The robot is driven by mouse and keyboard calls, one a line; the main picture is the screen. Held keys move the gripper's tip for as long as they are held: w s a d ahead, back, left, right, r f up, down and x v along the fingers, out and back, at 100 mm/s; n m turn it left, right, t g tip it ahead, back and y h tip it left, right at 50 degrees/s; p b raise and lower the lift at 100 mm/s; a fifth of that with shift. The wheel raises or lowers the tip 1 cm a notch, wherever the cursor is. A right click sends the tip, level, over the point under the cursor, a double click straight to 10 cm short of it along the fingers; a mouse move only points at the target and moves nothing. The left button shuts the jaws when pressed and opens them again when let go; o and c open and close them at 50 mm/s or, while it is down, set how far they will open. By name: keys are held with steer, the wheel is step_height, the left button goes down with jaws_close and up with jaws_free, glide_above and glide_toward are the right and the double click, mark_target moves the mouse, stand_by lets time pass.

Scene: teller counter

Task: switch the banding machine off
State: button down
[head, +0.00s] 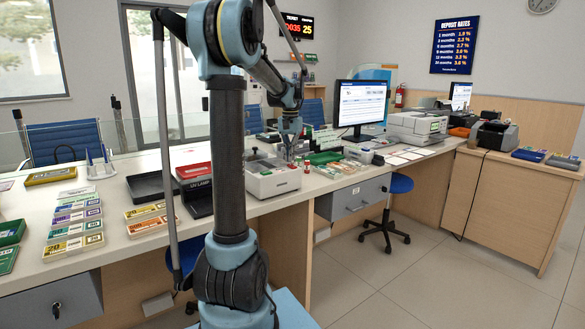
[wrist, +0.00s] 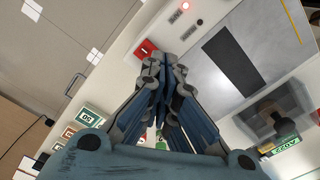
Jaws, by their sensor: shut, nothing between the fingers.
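The banding machine (head: 272,180) is a light grey box on the counter, just right of my arm's column in the head view. In the wrist view its top (wrist: 228,62) shows with a dark slot. A red rocker switch (wrist: 146,49) sits near its edge, and a small red light (wrist: 185,6) glows beyond it. My gripper (head: 288,152) is shut and empty above the machine. In the wrist view the fingertips (wrist: 166,66) are close beside the switch; I cannot tell whether they touch it. Which way the switch is tipped is unclear.
Banknote bundles (head: 75,222) lie at the left. A blue stool (head: 400,184) stands by the counter.

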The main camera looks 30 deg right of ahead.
steer(key=shift+f, duration=0.9)
stand_by(0.6)
steer(key=shift+r, duration=3.5)
